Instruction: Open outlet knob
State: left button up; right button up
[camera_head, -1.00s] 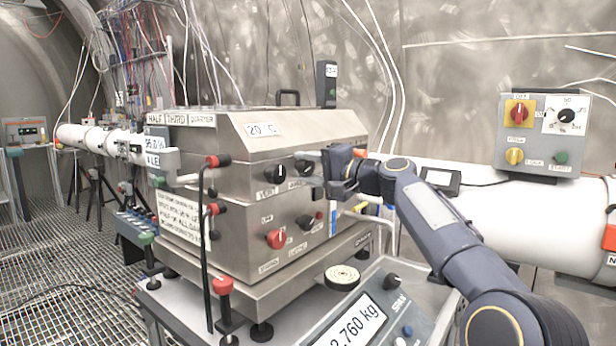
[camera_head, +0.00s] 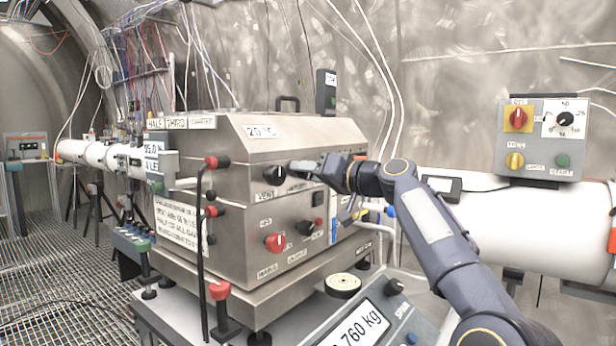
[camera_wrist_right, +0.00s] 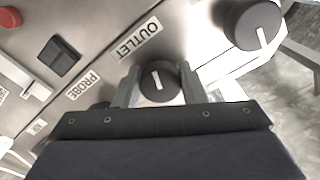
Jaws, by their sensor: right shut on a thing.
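The outlet knob (camera_wrist_right: 158,82) is round and black with a white pointer line, beside the OUTLET label on the steel box's front. In the wrist view the line stands nearly upright. My right gripper (camera_wrist_right: 160,88) is shut on this knob, one finger on each side. In the head view my right gripper (camera_head: 302,168) reaches in from the right and hides the knob. The steel box (camera_head: 235,150) carries the VENT knob (camera_head: 273,174) to the left of the gripper. My left gripper is not in view.
Below are a red knob (camera_head: 275,242) and a black knob (camera_head: 305,227). A red-tipped lever (camera_head: 217,162) stands out at the box's left. A scale display (camera_head: 362,326) is in front. A white pipe (camera_head: 500,220) runs behind my right arm.

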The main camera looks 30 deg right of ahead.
jog(key=shift+f+n, duration=0.1)
jog(key=shift+n, duration=0.4)
jog(key=o, duration=1)
jog(key=b+v, duration=0.2)
jog(key=v, duration=0.5)
jog(key=shift+s+d, duration=0.15)
jog(key=shift+s, duration=0.2)
